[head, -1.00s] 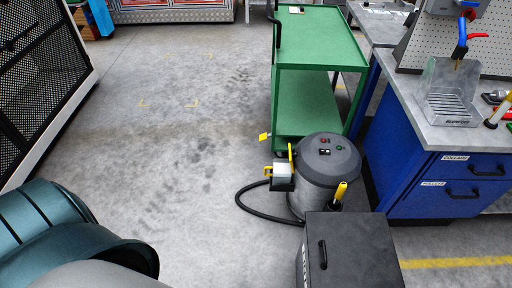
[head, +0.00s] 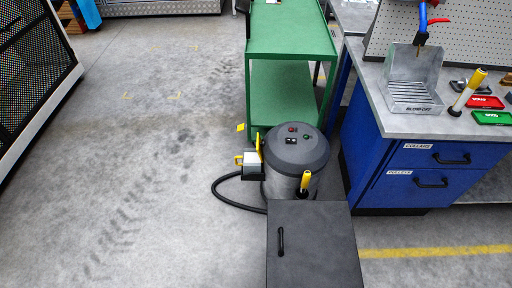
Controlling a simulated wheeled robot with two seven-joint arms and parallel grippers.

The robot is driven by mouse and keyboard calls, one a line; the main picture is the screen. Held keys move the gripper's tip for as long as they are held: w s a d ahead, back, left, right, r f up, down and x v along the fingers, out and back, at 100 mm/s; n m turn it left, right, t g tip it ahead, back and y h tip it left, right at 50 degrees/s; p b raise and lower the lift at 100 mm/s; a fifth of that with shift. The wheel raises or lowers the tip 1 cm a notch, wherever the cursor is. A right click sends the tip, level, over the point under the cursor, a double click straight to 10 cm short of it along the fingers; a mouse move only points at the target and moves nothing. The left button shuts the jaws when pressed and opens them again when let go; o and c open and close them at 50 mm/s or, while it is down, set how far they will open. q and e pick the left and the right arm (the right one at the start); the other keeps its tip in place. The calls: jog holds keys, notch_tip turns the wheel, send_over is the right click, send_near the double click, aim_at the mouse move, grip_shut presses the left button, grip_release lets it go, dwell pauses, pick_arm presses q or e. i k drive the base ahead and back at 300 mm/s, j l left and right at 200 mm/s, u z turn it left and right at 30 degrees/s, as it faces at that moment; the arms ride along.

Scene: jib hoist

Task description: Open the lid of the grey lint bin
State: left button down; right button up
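A dark grey box, which looks like the lint bin (head: 330,245), stands on the floor at the bottom of the head view. Its flat lid (head: 318,222) is shut. A black bar handle (head: 281,241) sits on the lid near its left edge. The bottom of the box is cut off by the frame edge. Neither of my grippers is in view.
A round grey vacuum (head: 297,155) with a black hose (head: 222,197) stands just behind the bin. A green cart (head: 290,35) is behind it. A blue workbench (head: 400,180) stands to the right. The floor to the left is clear.

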aim_at(311, 244)
jog(key=z, duration=0.7)
